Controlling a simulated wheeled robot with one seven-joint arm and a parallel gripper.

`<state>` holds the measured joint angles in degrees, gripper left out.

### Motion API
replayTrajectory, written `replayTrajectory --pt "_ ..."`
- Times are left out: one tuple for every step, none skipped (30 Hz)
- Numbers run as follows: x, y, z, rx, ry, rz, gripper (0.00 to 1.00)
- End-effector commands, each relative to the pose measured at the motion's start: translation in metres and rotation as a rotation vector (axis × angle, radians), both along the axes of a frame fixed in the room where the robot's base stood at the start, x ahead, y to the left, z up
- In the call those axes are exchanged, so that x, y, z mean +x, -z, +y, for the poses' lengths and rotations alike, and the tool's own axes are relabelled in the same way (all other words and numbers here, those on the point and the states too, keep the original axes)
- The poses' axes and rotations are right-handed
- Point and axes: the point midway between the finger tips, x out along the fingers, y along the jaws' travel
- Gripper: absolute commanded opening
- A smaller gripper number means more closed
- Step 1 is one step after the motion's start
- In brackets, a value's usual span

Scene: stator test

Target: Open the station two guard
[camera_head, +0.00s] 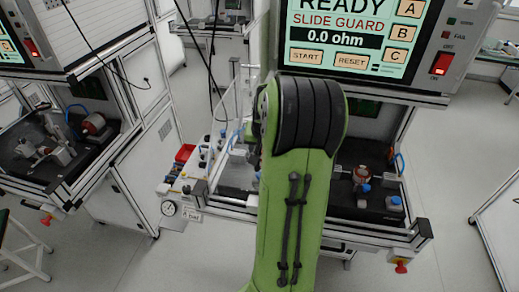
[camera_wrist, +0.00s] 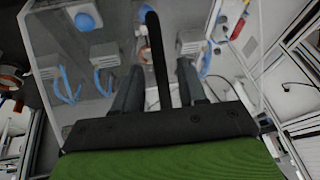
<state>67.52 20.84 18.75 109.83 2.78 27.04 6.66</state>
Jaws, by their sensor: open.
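The station two guard appears in the wrist view as a clear panel (camera_wrist: 48,75) with pale edges, spread in front of my gripper. My gripper (camera_wrist: 157,78) is open in that view, its two dark fingers apart. A dark upright bar (camera_wrist: 156,50) with a rounded end shows between the fingers. It looks like the guard's handle, and I cannot tell whether the fingers touch it. In the head view my green arm hides the gripper and much of the station. The station screen (camera_head: 350,40) reads READY, SLIDE GUARD and 0.0 ohm.
Blue hoses (camera_wrist: 66,86) and grey blocks (camera_wrist: 104,55) show through the clear panel. In the head view, a dark work bed (camera_head: 370,205) with a copper-coloured part (camera_head: 362,174) lies right of my arm. Another station (camera_head: 60,140) stands further left.

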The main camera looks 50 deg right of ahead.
Motion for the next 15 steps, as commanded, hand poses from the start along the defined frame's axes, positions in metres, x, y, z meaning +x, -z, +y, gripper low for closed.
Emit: replayTrajectory --pt "0.0021 0.0054 -0.0011 0.001 -0.001 0.0 0.41" --pt "0.0028 0.0074 -0.0015 0.001 -0.001 0.0 0.41" --pt "0.0036 0.0089 -0.0021 0.001 -0.002 -0.001 0.41" --pt "0.0039 0.0096 -0.0024 0.0 -0.001 -0.001 0.41" --pt "0.0041 0.0099 -0.0026 -0.001 -0.001 -0.001 0.41" --pt "0.0042 0.01 -0.0028 -0.001 -0.001 -0.001 0.41" --pt "0.0042 0.01 -0.0027 -0.002 -0.001 -0.002 0.41" --pt "0.0041 0.0097 -0.0028 -0.002 -0.001 -0.002 0.41" --pt "0.0041 0.0096 -0.0027 -0.002 -0.001 -0.002 0.41" --pt "0.0041 0.0095 -0.0027 -0.002 -0.001 -0.002 0.41" --pt "0.004 0.0096 -0.0028 -0.001 -0.001 -0.001 0.4" --pt "0.004 0.0096 -0.0027 -0.001 -0.001 -0.001 0.34" --pt "0.0039 0.0095 -0.0027 -0.001 -0.001 -0.001 0.29" --pt "0.0039 0.0095 -0.0027 -0.001 -0.001 -0.001 0.24" --pt "0.0038 0.0095 -0.0027 -0.001 -0.001 -0.001 0.18"
